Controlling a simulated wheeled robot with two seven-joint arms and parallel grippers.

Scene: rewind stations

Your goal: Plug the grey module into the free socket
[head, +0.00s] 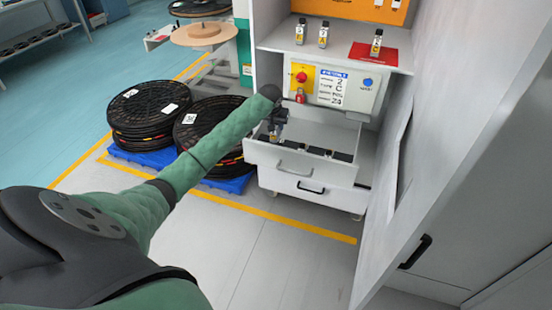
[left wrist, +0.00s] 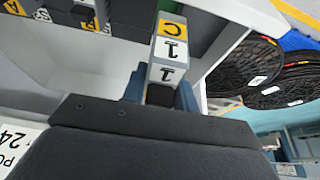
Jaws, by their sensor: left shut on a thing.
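My left gripper (head: 276,132) is over the open drawer (head: 270,152) of the station. In the left wrist view its blue-grey fingers (left wrist: 161,88) are shut on a light grey module (left wrist: 168,50). The module has a yellow label with a C and white faces marked 1. Beyond it, several dark modules or blocks (left wrist: 85,12) with yellow and white labels are in the drawer. In the head view, several dark blocks (head: 318,151) line the drawer floor. I cannot make out which socket is free. My right gripper is not in view.
Above the drawer is a control panel (head: 345,88) with a red button (head: 302,77). The shelf holds small modules (head: 323,34), one on a red mat (head: 388,54). Black reels (head: 148,106) stand left on blue pallets. A grey cabinet wall (head: 455,130) is close on the right.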

